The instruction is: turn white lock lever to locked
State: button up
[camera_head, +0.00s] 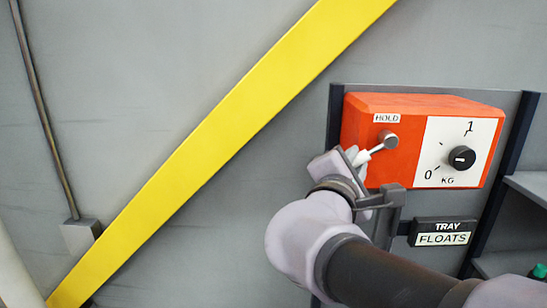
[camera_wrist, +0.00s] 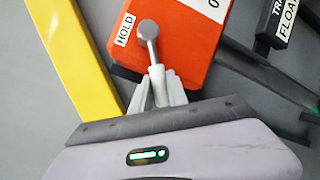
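The white lock lever (camera_head: 368,154) is on the orange box (camera_head: 357,118), below the HOLD label (camera_head: 387,118). Its grey round pivot (camera_head: 389,140) is at the upper right, and the lever slants down and left from it. In the wrist view the lever (camera_wrist: 156,75) runs down from the pivot (camera_wrist: 148,30) to between my fingers. My gripper (camera_head: 355,158) is at the lever's free end, and its pale fingers (camera_wrist: 159,88) lie close on both sides of the lever and look shut on it. The lever's tip is hidden between the fingers.
A black dial (camera_head: 461,157) on a white scale panel is right of the lever. A TRAY FLOATS sign (camera_head: 442,232) is below the box. Grey shelves (camera_head: 525,185) stand at the right. A yellow diagonal beam (camera_head: 215,140) crosses the grey wall at left.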

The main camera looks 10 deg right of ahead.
grip_shut()
dwell(1.1)
jog(key=f+b, duration=0.1)
jog(key=b, duration=0.1)
jog(key=shift+d+f+n+b, duration=0.1)
jog(key=shift+d+n+b, duration=0.05)
jog(key=shift+n+b, duration=0.25)
jog(key=shift+d+n+b, duration=0.1)
jog(key=shift+n+b, duration=0.2)
jog(key=shift+b, duration=0.2)
jog(key=shift+r, duration=0.2)
jog(key=o, duration=0.6)
grip_release()
jog(key=shift+s, duration=0.1)
